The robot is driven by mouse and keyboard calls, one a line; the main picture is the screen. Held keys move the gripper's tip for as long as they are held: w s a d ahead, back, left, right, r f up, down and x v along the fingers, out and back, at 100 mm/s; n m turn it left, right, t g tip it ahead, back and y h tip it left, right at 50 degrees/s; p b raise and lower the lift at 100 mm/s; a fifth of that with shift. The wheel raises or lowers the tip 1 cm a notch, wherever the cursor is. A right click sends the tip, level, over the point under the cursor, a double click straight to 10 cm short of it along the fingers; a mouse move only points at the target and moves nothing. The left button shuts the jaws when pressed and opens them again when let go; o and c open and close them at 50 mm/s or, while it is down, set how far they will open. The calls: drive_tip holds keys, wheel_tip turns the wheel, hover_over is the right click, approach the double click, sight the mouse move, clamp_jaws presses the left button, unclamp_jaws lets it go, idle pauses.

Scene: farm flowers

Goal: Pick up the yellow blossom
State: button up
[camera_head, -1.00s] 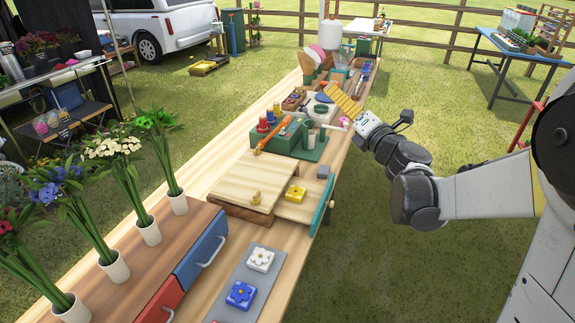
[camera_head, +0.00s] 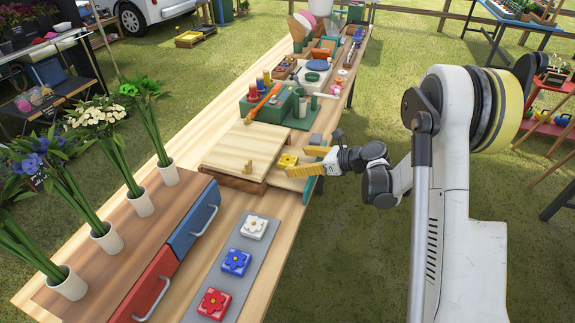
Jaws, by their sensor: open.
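The yellow blossom (camera_head: 286,161) is a small yellow flower block lying in the pulled-out wooden drawer (camera_head: 287,182) with a green front, at the right side of a low wooden box (camera_head: 236,151). My gripper (camera_head: 297,161) comes in from the right, over the drawer. Its two yellow fingers are apart, one on the far side and one on the near side of the blossom's right part. I cannot tell whether they touch it or how high above it they are.
A grey mat (camera_head: 214,270) holds a white flower block (camera_head: 254,227), a blue one (camera_head: 236,261) and a red one (camera_head: 213,303). Potted flowers stand on a cabinet with blue and red drawers (camera_head: 193,222) at the left. Green holders with tools (camera_head: 268,103) stand behind the box.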

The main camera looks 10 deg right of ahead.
sight(288, 160)
drive_tip(key=b+x, duration=0.2)
drive_tip(key=x, duration=0.3)
drive_tip(key=shift+w, duration=0.15)
drive_tip(key=shift+r, duration=0.15)
drive_tip(key=shift+c, duration=0.2)
drive_tip(key=c, duration=1.3)
